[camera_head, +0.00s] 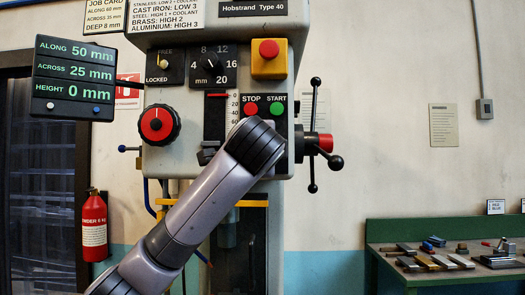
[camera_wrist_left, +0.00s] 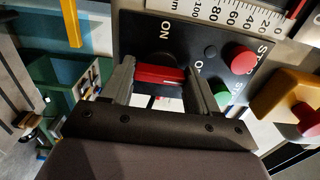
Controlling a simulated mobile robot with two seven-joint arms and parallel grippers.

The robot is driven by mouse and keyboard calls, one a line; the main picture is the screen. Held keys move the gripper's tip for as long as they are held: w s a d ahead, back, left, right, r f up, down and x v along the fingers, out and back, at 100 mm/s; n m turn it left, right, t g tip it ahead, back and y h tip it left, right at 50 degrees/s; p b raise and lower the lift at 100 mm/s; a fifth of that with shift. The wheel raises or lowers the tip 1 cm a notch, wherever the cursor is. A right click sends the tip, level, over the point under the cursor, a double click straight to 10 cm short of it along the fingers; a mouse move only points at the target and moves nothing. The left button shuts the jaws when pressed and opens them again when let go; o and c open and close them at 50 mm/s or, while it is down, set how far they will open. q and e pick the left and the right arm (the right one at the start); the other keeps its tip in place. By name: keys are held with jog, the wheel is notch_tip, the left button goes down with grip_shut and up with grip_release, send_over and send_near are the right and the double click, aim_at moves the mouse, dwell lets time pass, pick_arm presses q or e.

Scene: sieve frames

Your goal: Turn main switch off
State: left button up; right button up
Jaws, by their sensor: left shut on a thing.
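The main switch's red handle (camera_wrist_left: 158,75) sits between the two fingers of my left gripper (camera_wrist_left: 158,68) in the left wrist view, a finger at each end of it. The gripper is shut on it. An "ON" label shows above the handle, and a second label starting with "O" is partly hidden by the right finger. Which label the handle points to, I cannot tell. In the head view my left arm covers the front of the machine (camera_head: 165,160) below the buttons, hiding the switch and the gripper. My right gripper is in neither view.
The red STOP button (camera_wrist_left: 243,59) and green START button (camera_wrist_left: 222,98) are close beside the right finger. A red button on a yellow box (camera_head: 268,58) sits above them. A black-handled lever wheel (camera_head: 325,144) juts out at right. A green bench (camera_head: 400,233) holds several tools.

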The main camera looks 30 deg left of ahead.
pick_arm(q)
jog(key=o, duration=1.1)
jog(key=shift+c, duration=0.2)
jog(key=shift+d, duration=0.1)
jog(key=b+v, duration=0.2)
jog(key=v, duration=0.5)
jog(key=shift+s, duration=0.1)
